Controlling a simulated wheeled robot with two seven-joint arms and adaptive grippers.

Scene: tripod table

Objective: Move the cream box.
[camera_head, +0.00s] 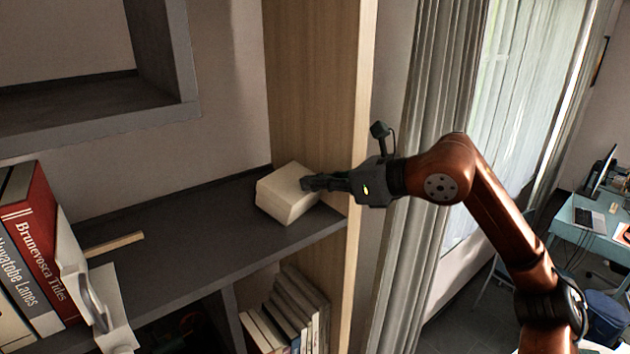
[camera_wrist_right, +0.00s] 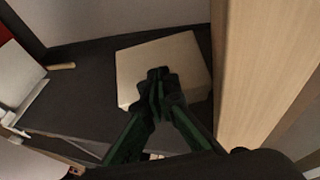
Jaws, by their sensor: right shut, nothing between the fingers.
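The cream box (camera_head: 287,194) sits on the dark shelf (camera_head: 190,242), near the shelf's right end by the wooden side panel. My right gripper (camera_head: 308,183) reaches in from the right with its fingers shut and empty. Its fingertips overlap the box's right side in the head view; whether they touch it is unclear. In the right wrist view the cream box (camera_wrist_right: 160,65) lies beyond the closed fingertips (camera_wrist_right: 158,75), which cover part of its near side. My left gripper is not in view.
A wooden side panel (camera_head: 312,90) stands right behind the box. Books (camera_head: 35,245), a white bookend-like object (camera_head: 95,290) and a small wooden stick (camera_head: 114,243) are on the shelf's left part. More books (camera_head: 290,315) stand below. The shelf's middle is clear.

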